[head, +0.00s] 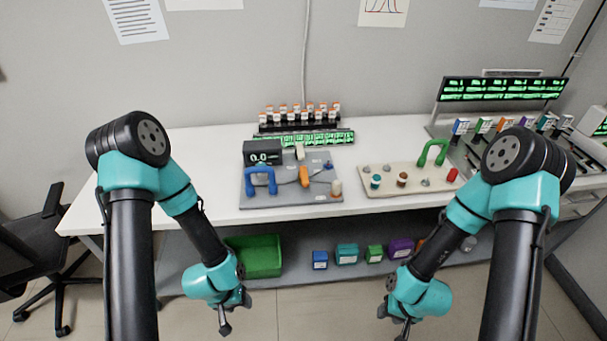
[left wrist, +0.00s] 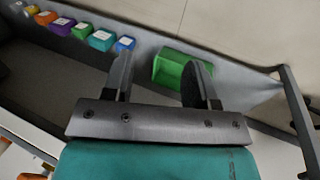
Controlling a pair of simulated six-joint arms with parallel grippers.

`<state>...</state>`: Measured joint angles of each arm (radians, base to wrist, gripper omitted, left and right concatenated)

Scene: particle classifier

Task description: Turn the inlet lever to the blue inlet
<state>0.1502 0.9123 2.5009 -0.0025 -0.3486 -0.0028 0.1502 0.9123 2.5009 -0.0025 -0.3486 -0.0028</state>
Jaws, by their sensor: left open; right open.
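The grey panel (head: 290,192) on the white table carries a display reading about 0.0. An orange lever (head: 304,175) stands near its middle, with a small blue part (head: 328,165) to its right and a blue arched handle (head: 261,176) at its left. I cannot tell for sure which part is the blue inlet. My left gripper (head: 228,317) hangs below and in front of the table, apart from the panel. Its fingers (left wrist: 160,78) are open and empty in the left wrist view. My right gripper (head: 400,326) is also low in front of the table, open, away from the panel.
A beige board (head: 388,188) with a green handle stands right of the panel. A rack of orange-capped vials (head: 300,112) is behind it. A green bin (head: 256,257) and several coloured boxes (head: 346,254) sit on the lower shelf. The table's left part is clear.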

